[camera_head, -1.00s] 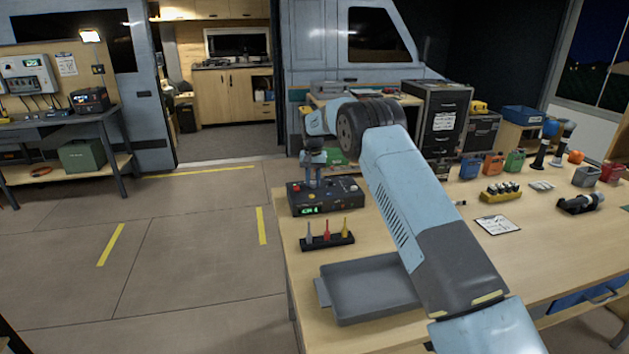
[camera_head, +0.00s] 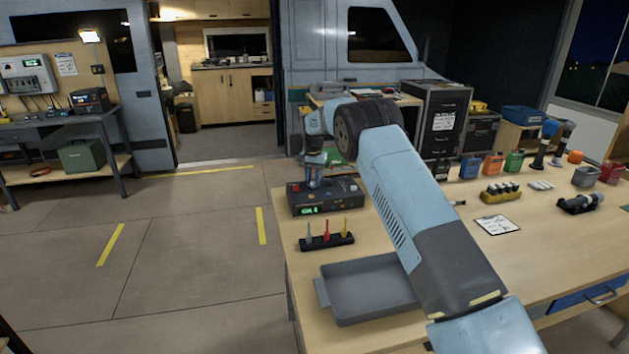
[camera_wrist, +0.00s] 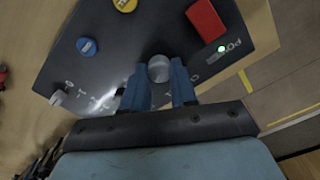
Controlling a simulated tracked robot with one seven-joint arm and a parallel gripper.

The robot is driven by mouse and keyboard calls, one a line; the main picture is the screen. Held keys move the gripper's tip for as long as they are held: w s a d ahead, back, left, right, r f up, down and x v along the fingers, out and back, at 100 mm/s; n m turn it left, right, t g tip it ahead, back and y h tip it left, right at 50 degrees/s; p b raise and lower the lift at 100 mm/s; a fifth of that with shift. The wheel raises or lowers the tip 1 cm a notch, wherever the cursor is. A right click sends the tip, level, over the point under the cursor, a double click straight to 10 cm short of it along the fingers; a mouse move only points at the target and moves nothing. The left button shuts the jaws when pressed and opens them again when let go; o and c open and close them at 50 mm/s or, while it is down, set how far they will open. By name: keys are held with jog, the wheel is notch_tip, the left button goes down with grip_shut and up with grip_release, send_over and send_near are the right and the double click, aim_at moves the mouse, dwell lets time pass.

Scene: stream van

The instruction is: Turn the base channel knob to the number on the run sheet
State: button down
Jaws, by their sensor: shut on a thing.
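The base (camera_head: 318,200) is a dark box with several coloured buttons and a green display (camera_head: 309,211). It stands at the left end of the workbench. The display shows CH and a digit too small to read surely. My gripper (camera_head: 314,177) points down onto the base's top panel. In the wrist view, the blue fingers of my gripper (camera_wrist: 159,84) are shut on the round, pale grey channel knob (camera_wrist: 158,67).
A rack of small coloured tools (camera_head: 326,241) and an empty grey tray (camera_head: 370,290) are in front of the base. In the wrist view, a red switch (camera_wrist: 206,22), yellow button (camera_wrist: 124,4) and blue button (camera_wrist: 87,46) sit near the fingers.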

aim_at(313, 182)
jog(key=c, duration=0.9)
grip_release()
notch_tip(313, 182, up, 14)
jog(key=shift+f, duration=0.2)
